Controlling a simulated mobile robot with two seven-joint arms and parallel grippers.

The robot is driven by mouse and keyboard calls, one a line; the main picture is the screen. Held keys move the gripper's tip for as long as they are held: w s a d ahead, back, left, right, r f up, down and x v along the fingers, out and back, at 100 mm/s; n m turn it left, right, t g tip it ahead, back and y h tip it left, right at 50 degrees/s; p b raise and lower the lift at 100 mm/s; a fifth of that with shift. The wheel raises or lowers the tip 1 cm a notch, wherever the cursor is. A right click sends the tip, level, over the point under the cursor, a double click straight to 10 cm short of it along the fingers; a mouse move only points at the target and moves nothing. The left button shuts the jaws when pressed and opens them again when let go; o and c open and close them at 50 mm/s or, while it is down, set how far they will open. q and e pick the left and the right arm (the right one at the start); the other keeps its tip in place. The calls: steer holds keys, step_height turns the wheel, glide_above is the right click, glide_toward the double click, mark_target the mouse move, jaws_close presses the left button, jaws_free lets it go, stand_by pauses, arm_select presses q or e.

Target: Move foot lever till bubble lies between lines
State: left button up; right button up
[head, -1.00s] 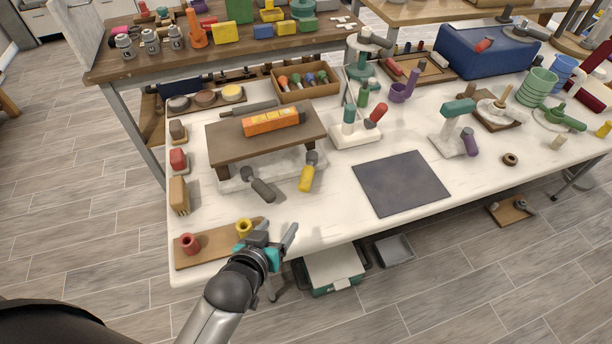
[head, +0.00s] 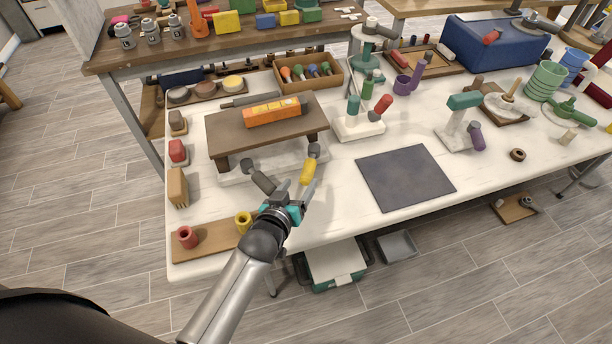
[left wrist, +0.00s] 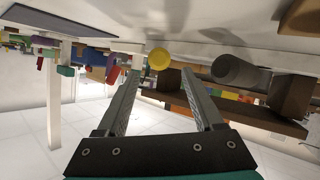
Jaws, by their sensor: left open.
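An orange level (head: 272,112) lies on a brown platform (head: 225,140) on the white bench. Its bubble and lines are too small to make out. Two foot levers stick out at the platform's front: a dark grey one (head: 262,182) and a yellow one (head: 310,170). My left gripper (head: 297,188) is open and empty, just in front of the levers. In the left wrist view, the round yellow lever end (left wrist: 159,59) shows between and beyond the open fingers (left wrist: 160,78). The grey lever (left wrist: 238,72) is right of them there. My right gripper is out of view.
A board with a red cup (head: 187,236) and a yellow cup (head: 243,221) is at the bench's front left. A dark mat (head: 405,178) lies to the right. A white block with coloured handles (head: 358,127) stands behind the yellow lever.

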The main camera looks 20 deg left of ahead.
mark_target(304, 178)
arm_select(q)
steer(key=shift+b+x, duration=0.8)
steer(key=shift+x, duration=2.3)
jaws_close()
